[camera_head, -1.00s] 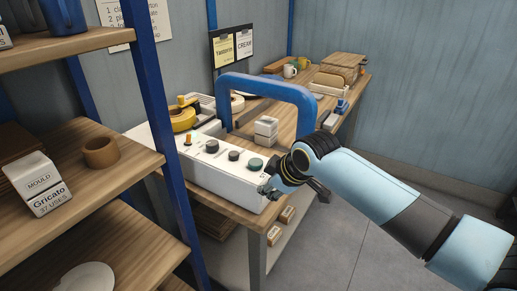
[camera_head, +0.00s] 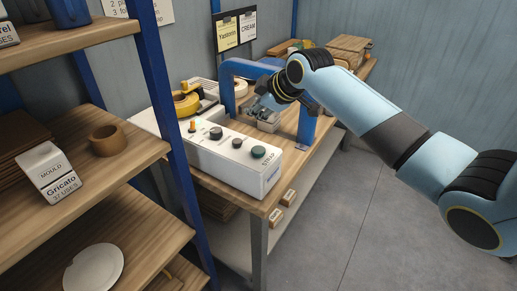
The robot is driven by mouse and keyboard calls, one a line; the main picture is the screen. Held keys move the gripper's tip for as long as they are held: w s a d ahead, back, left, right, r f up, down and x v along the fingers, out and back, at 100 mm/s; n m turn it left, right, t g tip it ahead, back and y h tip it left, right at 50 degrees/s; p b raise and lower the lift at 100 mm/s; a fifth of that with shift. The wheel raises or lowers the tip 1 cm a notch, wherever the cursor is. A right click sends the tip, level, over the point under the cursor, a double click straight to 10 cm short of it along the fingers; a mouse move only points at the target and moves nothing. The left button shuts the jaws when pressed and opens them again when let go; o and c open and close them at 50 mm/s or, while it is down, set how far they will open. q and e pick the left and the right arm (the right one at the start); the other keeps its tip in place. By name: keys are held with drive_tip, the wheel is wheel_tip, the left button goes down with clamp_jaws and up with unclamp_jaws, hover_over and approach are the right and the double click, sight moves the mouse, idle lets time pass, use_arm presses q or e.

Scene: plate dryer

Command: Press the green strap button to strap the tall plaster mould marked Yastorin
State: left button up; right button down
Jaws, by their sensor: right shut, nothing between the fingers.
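The green strap button (camera_head: 258,152) sits at the right end of the white control box (camera_head: 220,158), beside the word STRAP, and nothing covers it. A pale block-shaped mould (camera_head: 268,122) stands on the bench under the blue arch (camera_head: 307,125). Its marking cannot be read, and my gripper partly hides it. My right gripper (camera_head: 262,108) is shut and empty, in front of the arch and just over or beside the mould; I cannot tell whether they touch. My left gripper is not in view.
Dark knobs (camera_head: 216,133) and an orange-topped knob (camera_head: 192,126) share the box. A yellow card reading Yastorin (camera_head: 228,34) hangs on the wall. A Gricato mould (camera_head: 48,173) stands on the left shelf. The floor at right is clear.

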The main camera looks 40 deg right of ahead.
drive_tip(key=b, duration=0.7)
hover_over(256, 150)
wheel_tip(256, 150, down, 7)
drive_tip(key=shift+r, duration=0.1)
drive_tip(key=shift+f+b, duration=0.4)
drive_tip(key=shift+f, duration=0.55)
drive_tip(key=shift+f, duration=0.15)
drive_tip(key=shift+f, duration=0.25)
drive_tip(key=shift+f+b, duration=0.35)
drive_tip(key=shift+f, duration=0.3)
idle(0.7)
drive_tip(key=shift+r, duration=0.1)
drive_tip(key=shift+r+p, duration=0.95)
drive_tip(key=shift+p, duration=0.15)
